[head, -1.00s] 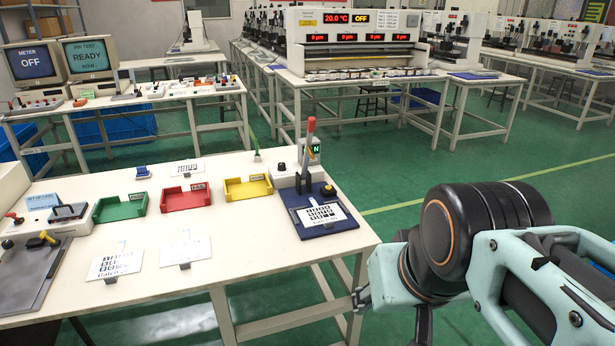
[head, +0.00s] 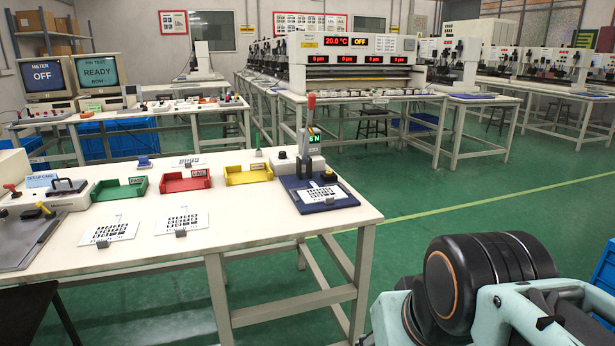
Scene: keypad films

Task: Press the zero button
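No button is readable as "zero" at this size. On the near bench, a press stand with a blue base (head: 316,204) has an upright lever with a red grip (head: 311,101) and a small green display (head: 314,138) ending in "N". A dark round knob or button (head: 281,155) sits on the grey box beside it. A yellow-and-black knob (head: 328,175) sits on the stand. A white keypad film (head: 324,195) lies on the blue base. My arm shows at the lower right, apart from the bench; my gripper is outside the picture.
Green (head: 119,190), red (head: 187,180) and yellow (head: 248,174) trays line the bench. Two films (head: 110,231) (head: 182,222) lie in front. A dark stool (head: 25,318) stands front left, a blue crate (head: 605,282) far right. Green floor is open right of the bench.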

